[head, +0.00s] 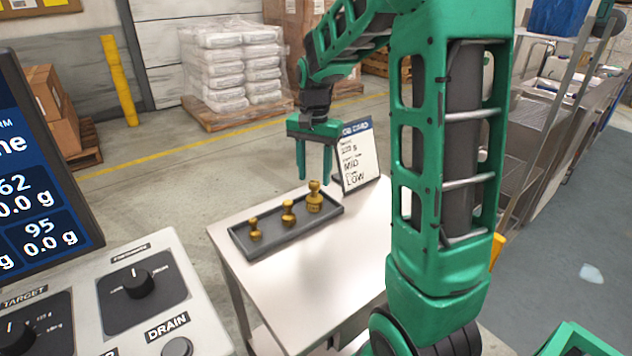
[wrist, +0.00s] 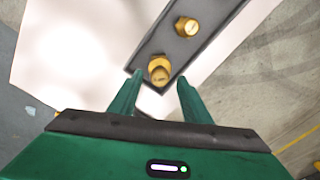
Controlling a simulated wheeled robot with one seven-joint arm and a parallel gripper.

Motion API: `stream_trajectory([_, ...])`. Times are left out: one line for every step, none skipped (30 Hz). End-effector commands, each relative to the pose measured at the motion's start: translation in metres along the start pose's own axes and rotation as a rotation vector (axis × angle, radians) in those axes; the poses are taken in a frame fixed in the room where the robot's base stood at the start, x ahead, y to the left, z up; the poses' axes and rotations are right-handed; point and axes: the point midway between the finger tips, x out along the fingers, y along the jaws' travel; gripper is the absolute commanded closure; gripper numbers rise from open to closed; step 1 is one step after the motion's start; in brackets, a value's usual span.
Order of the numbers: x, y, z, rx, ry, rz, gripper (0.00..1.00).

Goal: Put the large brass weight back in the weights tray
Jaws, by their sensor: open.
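The large brass weight (head: 314,197) stands upright in the right end of the dark grey weights tray (head: 290,238). Two smaller brass weights, a medium one (head: 288,213) and a small one (head: 255,228), stand to its left in the same tray. My gripper (head: 314,176) is open and empty, pointing down just above the large weight. In the wrist view the large weight (wrist: 159,70) shows just beyond the open fingertips (wrist: 154,84), apart from them. The medium weight (wrist: 187,27) shows farther along the tray (wrist: 205,48).
The tray lies on a pale table (head: 305,275) with bare room in front. A job card (head: 358,158) stands behind the tray's right end, close to my gripper. A control panel (head: 140,290) and a screen (head: 40,190) are at the left.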

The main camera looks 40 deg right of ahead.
Motion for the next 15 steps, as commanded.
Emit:
stream_trajectory([-0.012,-0.001,-0.001,0.000,0.003,-0.003,0.56])
stream_trajectory([-0.018,-0.001,-0.001,0.000,0.004,-0.004,0.56])
stream_trajectory([-0.026,-0.001,-0.001,0.000,0.003,-0.003,0.56])
stream_trajectory([-0.032,-0.001,-0.001,0.000,0.003,-0.003,0.56])
stream_trajectory([-0.038,0.000,-0.001,0.000,0.003,-0.003,0.56])
stream_trajectory([-0.045,0.000,-0.001,0.000,0.002,-0.002,0.56])
stream_trajectory([-0.050,-0.001,-0.001,0.000,0.003,-0.003,0.56])
stream_trajectory([-0.055,0.000,-0.001,0.000,0.003,-0.003,0.56])
stream_trajectory([-0.060,0.000,-0.001,0.001,0.002,-0.002,0.56])
stream_trajectory([-0.064,0.000,-0.001,0.001,0.002,-0.002,0.56])
stream_trajectory([-0.068,0.000,-0.001,0.001,0.002,-0.002,0.56])
stream_trajectory([-0.072,0.000,-0.001,0.001,0.001,-0.001,0.56])
stream_trajectory([-0.074,0.000,-0.001,0.001,0.001,-0.001,0.56])
stream_trajectory([-0.076,0.000,-0.001,0.001,0.001,-0.001,0.56])
stream_trajectory([-0.078,0.000,-0.001,0.001,0.000,0.000,0.56])
